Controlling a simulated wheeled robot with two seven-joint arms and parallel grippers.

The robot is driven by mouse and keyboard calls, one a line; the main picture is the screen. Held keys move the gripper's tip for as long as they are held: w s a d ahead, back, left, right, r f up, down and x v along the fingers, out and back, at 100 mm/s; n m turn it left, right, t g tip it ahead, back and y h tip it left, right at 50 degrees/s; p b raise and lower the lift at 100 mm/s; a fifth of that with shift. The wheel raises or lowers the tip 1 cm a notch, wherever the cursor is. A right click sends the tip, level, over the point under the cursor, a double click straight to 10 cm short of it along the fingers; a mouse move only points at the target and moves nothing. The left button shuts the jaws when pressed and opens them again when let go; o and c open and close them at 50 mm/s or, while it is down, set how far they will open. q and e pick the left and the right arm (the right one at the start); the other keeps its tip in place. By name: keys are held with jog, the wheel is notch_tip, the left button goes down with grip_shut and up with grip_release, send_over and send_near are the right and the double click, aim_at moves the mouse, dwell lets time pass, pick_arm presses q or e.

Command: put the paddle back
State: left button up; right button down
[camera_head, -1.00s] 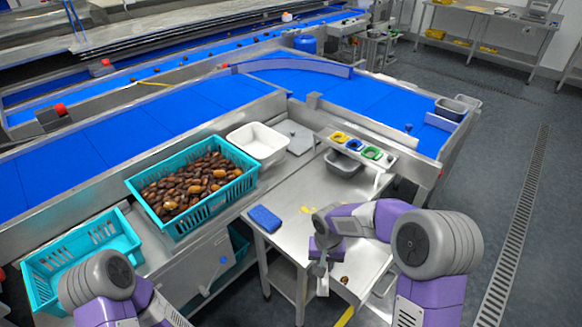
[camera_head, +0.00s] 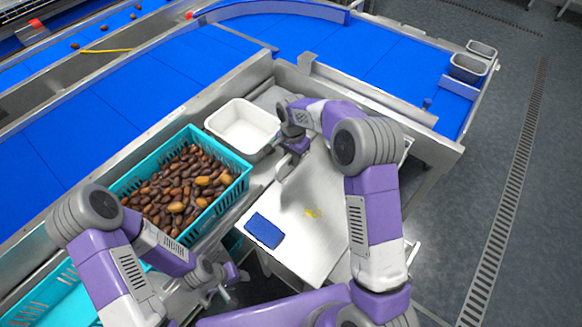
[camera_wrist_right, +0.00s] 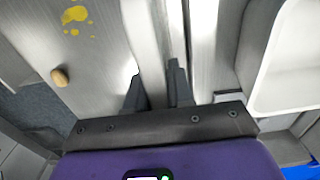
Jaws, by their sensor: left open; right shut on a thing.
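My right gripper (camera_head: 290,152) is shut on the paddle, over the back of the steel table (camera_head: 298,245) beside the white tub. In the head view, the pale paddle (camera_head: 285,174) points down from the fingers and is partly hidden. In the right wrist view, the paddle (camera_wrist_right: 147,38) shows as a pale strip running up from between the two dark fingers (camera_wrist_right: 158,85). I cannot tell whether it touches anything. My left gripper (camera_head: 226,286) is open and empty, low at the front near the teal crates.
A teal crate of dates (camera_head: 240,196) stands left of the table, with the white tub (camera_head: 210,128) behind it. A blue sponge (camera_head: 264,230) and yellow spots (camera_head: 314,213) are on the table. The wrist view shows a loose date (camera_wrist_right: 60,77). My right arm hides the coloured dishes.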

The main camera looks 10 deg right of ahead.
jog(key=f, duration=0.3)
jog(key=shift+s, duration=0.2)
notch_tip(320, 180, down, 4)
jog(key=shift+r+b, duration=0.15)
jog(key=shift+b, duration=0.35)
jog(key=shift+w+f, duration=0.15)
jog(key=shift+f, duration=0.15)
jog(key=shift+f, duration=0.15)
jog(key=c, duration=1)
grip_release()
